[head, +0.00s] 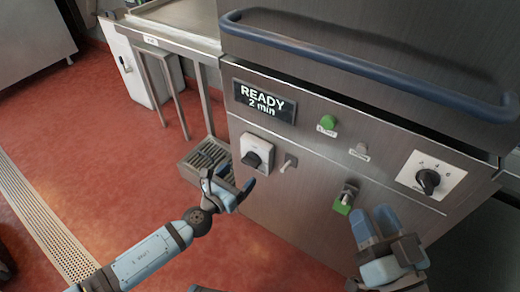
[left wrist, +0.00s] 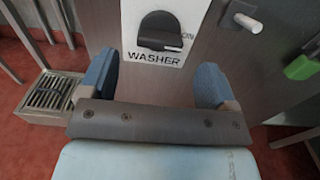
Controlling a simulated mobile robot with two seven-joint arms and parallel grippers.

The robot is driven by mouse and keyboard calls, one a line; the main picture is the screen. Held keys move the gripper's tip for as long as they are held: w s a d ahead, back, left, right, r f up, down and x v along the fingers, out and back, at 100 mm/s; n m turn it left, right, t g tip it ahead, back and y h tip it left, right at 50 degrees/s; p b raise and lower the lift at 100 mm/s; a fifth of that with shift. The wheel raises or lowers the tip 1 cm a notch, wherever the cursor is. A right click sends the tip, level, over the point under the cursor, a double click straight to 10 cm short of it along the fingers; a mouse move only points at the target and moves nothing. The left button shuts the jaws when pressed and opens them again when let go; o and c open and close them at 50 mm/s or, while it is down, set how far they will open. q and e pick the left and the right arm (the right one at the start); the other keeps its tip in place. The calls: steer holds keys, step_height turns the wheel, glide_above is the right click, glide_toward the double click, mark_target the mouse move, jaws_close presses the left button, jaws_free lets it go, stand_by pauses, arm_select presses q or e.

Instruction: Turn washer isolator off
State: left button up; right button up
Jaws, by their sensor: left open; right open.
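The washer isolator (head: 257,153) is a black rotary knob on a white plate on the steel machine front. In the left wrist view the knob (left wrist: 163,40) sits above the word WASHER, its handle lying sideways with the end toward the ON mark at the right. My left gripper (head: 227,184) is open and empty, just below and left of the isolator in the head view. In the left wrist view its blue fingers (left wrist: 157,78) stand apart below the knob, not touching it. My right gripper (head: 374,222) is open and empty, at the lower right.
A display reads READY 2 min (head: 265,101). Another dial (head: 428,181) is at the right, a blue rail (head: 370,70) above, and a floor drain (head: 208,157) below left.

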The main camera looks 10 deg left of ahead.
mark_target(248, 165)
arm_select(q)
steer(key=x, duration=0.4)
steer(key=shift+w, duration=0.15)
steer(key=shift+w+d, duration=0.2)
steer(key=shift+w, duration=0.25)
